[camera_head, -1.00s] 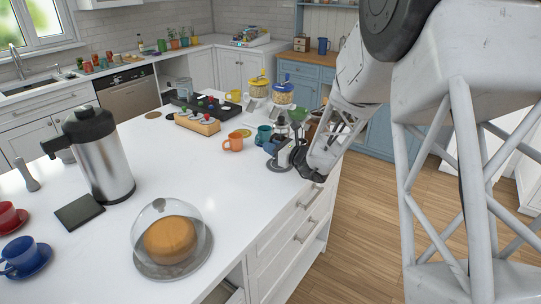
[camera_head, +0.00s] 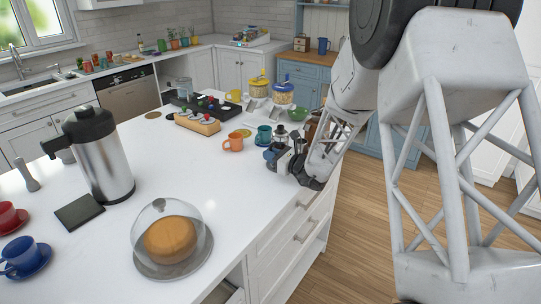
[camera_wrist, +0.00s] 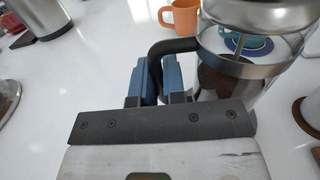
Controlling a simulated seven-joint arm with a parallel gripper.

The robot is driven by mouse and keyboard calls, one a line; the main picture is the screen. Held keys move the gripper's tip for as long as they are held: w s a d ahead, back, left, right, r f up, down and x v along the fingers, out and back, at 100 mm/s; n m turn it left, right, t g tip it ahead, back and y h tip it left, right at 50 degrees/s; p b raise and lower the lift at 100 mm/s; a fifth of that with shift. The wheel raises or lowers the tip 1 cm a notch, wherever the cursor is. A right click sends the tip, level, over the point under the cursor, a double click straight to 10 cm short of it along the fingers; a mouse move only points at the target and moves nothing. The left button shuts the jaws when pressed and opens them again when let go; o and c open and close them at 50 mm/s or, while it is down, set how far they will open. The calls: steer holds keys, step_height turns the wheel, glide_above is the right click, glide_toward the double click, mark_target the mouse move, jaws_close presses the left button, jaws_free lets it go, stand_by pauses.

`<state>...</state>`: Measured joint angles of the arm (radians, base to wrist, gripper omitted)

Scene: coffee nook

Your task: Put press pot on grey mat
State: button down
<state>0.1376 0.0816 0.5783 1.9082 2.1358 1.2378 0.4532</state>
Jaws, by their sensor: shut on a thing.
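The press pot (camera_head: 281,141) is at the far right end of the white island. In the wrist view the press pot (camera_wrist: 262,22) has a glass body, a metal band and a black side handle, with dark brown contents. My gripper (camera_wrist: 167,80) has blue fingers on either side of the handle and is shut on it. In the head view my gripper (camera_head: 279,157) partly hides the pot's lower part. I cannot tell whether its base touches the counter. A dark grey square mat (camera_head: 79,212) lies bare at the left of the island, beside a large steel flask.
The steel flask (camera_head: 106,165) and a glass-domed cake (camera_head: 171,240) stand on the island. An orange mug (camera_head: 233,143) and a teal mug (camera_head: 264,133) are close to the pot. The middle of the counter is clear.

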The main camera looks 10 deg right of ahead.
steer(key=shift+f, duration=0.1)
steer(key=c, duration=1.2)
jaws_free()
steer(key=shift+s+d, duration=0.15)
steer(key=v, duration=1.1)
steer(key=shift+s+d, duration=0.2)
